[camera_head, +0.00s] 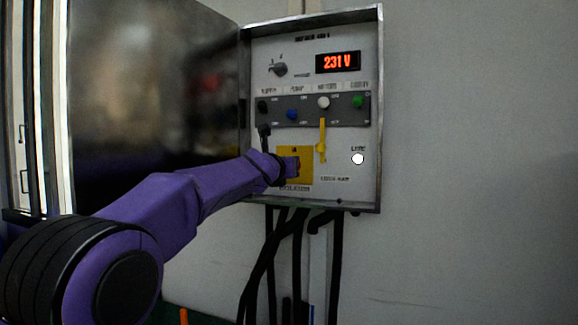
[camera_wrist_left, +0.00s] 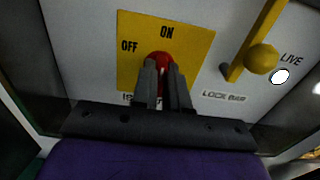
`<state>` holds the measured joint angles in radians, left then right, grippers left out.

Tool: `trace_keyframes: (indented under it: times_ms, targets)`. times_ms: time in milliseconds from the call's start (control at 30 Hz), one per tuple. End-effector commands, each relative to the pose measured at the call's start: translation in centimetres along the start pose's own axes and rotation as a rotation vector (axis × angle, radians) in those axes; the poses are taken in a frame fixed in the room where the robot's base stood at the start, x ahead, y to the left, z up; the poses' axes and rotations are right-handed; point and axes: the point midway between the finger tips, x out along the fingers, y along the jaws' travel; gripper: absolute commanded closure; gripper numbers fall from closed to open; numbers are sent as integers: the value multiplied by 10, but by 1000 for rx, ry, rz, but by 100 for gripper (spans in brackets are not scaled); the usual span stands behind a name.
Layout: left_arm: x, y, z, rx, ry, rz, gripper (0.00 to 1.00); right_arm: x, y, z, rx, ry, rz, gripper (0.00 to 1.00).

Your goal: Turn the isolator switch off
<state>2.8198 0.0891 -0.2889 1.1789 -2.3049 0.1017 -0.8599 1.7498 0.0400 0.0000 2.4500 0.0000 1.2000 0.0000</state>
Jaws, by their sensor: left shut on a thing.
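The isolator switch is a red handle (camera_wrist_left: 160,57) on a yellow plate (camera_wrist_left: 197,50) marked OFF at upper left and ON at the top. The plate also shows low on the panel in the head view (camera_head: 307,177). My left gripper (camera_wrist_left: 164,72) is shut on the red handle, with its two dark fingers on either side. The handle's visible tip lies below the ON mark; its exact angle is partly hidden by the fingers. In the head view my left gripper (camera_head: 287,168) covers the handle. My right gripper is not in view.
A yellow lock bar (camera_head: 322,135) hangs right of the plate. The white LIVE lamp (camera_head: 358,158) is right of it. The display (camera_head: 338,62) reads 231 V. A row of coloured breaker knobs (camera_head: 312,108) sits above. The cabinet door (camera_head: 160,90) stands open at left; cables (camera_head: 298,255) hang below.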

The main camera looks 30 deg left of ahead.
Motion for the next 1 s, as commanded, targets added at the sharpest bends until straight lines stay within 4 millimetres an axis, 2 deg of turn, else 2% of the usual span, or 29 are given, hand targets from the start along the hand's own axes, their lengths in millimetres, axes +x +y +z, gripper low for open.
trace_keyframes:
  times_ms: [267, 467, 1000]
  targets:
    - [0, 0, 0, -126, -2, 0, 100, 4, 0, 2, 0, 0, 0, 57]
    - [0, 0, 1, -296, -1, 0, 100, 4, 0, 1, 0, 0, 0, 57]
    - [0, 2, 3, -813, -1, 0, 100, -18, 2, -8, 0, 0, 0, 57]
